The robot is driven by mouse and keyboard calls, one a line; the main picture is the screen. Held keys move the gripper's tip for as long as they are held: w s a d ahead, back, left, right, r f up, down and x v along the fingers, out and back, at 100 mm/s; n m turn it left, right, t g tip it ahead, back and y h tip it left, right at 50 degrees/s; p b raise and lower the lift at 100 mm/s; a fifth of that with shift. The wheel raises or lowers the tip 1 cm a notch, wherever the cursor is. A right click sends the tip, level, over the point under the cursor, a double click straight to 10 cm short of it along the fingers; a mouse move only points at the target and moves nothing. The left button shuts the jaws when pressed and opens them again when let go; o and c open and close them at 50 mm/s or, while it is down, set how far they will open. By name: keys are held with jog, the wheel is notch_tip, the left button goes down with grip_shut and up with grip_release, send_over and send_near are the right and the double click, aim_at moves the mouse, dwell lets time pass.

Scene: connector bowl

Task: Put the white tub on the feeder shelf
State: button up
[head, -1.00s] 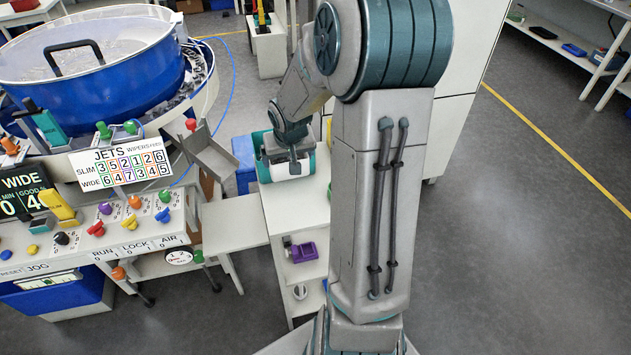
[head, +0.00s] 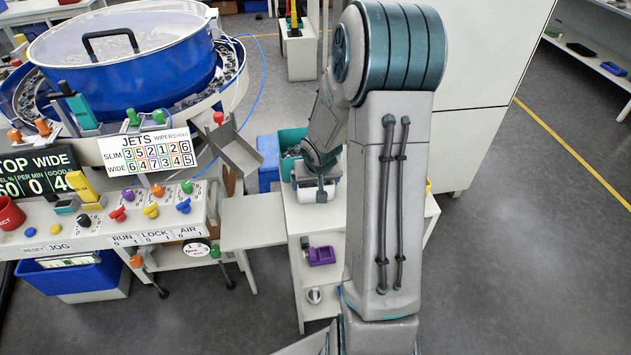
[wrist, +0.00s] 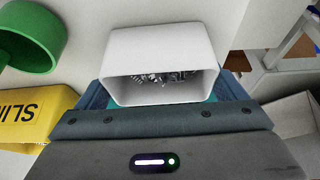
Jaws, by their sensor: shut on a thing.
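The white tub (wrist: 160,92) shows large in the wrist view, its open mouth toward the camera, with small metallic parts inside. My gripper (wrist: 160,110) is shut on it. In the head view my gripper (head: 318,185) is over the top of a white cart, with the tub (head: 320,194) partly hidden beneath it. I cannot tell whether the tub touches the cart top. A pale flat shelf (head: 250,222), probably the feeder shelf, lies left of the cart, below the metal chute.
A teal bin (head: 291,141) with parts stands just behind my gripper. The metal chute (head: 238,150) and blue feeder bowl (head: 130,65) are to the left. The pale shelf looks bare.

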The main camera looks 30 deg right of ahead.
jog(key=o, duration=0.7)
jog(key=shift+r, duration=0.1)
